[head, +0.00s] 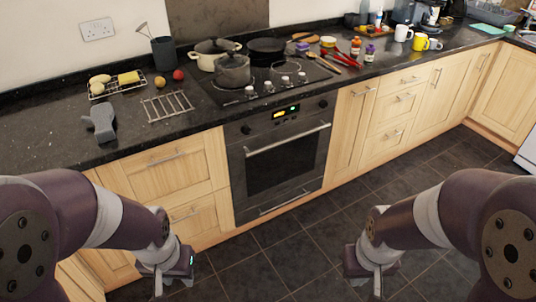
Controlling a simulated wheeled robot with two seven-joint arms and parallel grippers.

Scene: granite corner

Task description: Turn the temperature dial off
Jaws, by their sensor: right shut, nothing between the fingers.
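The built-in oven has a dark control panel with a lit display (285,111) in its middle. One round dial (247,129) is left of the display and another dial (323,104) is right of it. Their markings are too small to read, so I cannot tell which is the temperature dial or how either is set. My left gripper (159,283) hangs low in front of the cabinets, left of the oven; its finger gap cannot be made out. My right gripper (378,280) is shut and empty, low over the floor at right. Both are apart from the dials.
The oven door handle (288,139) runs below the panel. Above is a hob with a grey pot (233,71), a cream pot (214,53) and a dark pan (267,49). Several hob knobs (268,87) stand near the counter edge. The tiled floor (290,235) before the oven is clear.

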